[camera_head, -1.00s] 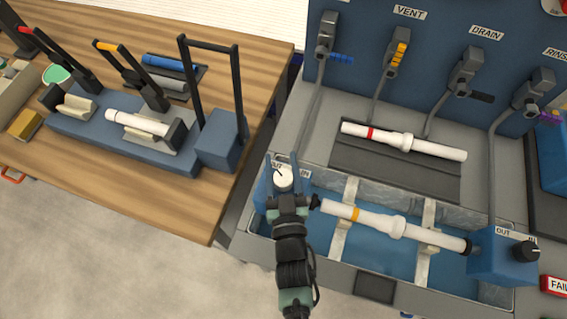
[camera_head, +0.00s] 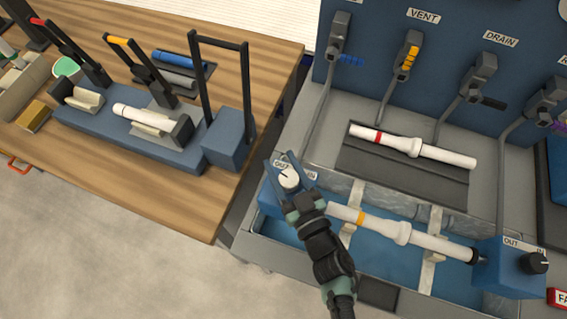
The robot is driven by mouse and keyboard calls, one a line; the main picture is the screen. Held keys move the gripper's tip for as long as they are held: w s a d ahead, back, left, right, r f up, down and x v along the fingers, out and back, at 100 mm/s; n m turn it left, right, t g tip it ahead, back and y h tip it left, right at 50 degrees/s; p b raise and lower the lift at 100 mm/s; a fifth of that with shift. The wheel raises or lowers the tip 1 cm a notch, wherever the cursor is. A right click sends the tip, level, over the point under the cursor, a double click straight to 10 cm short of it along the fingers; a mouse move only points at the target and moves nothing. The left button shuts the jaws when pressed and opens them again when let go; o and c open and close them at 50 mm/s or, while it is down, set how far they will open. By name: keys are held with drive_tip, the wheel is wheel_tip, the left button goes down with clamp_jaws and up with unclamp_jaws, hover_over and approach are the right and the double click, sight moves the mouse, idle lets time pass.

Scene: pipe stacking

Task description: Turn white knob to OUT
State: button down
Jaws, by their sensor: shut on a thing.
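The white knob (camera_head: 289,179) sits on a blue block (camera_head: 266,197) at the left end of the basin. Its dark pointer line faces the upper left, toward the OUT label (camera_head: 282,166); part of an IN label shows to its right. My gripper (camera_head: 287,172) reaches in from below, with one finger on each side of the knob, shut on it. A white pipe with an orange band (camera_head: 385,227) lies in the basin on cradles, its left end close to my gripper.
A black knob (camera_head: 535,263) on a blue block stands at the basin's right end. A white pipe with a red band (camera_head: 413,146) lies on a dark mat behind. The wooden table (camera_head: 205,215) at left holds a clamp fixture (camera_head: 145,142) with another white pipe.

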idle(0.5)
drive_tip(key=shift+c, duration=1.4)
unclamp_jaws()
drive_tip(key=b+v, duration=0.2)
drive_tip(key=v, duration=1.1)
drive_tip(key=shift+d, duration=0.1)
